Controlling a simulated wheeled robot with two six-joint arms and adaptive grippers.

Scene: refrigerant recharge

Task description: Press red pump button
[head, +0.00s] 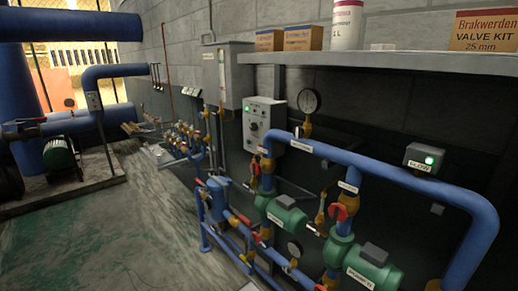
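A grey control box (264,124) hangs on the wall near the middle of the head view. It bears a small green light, a dark round knob (253,126) and other small marks. I cannot make out a red button on it for certain. Two green pumps, one at the middle (287,219) and one at lower right (372,268), sit in the blue pipework below. Neither of my grippers shows in this view.
A blue pipe (400,178) arches across the right, in front of the wall. A pressure gauge (309,101) and a small box with a green light (424,160) are nearby. A shelf (400,62) holds boxes and a white bottle. The floor (130,225) at left is open.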

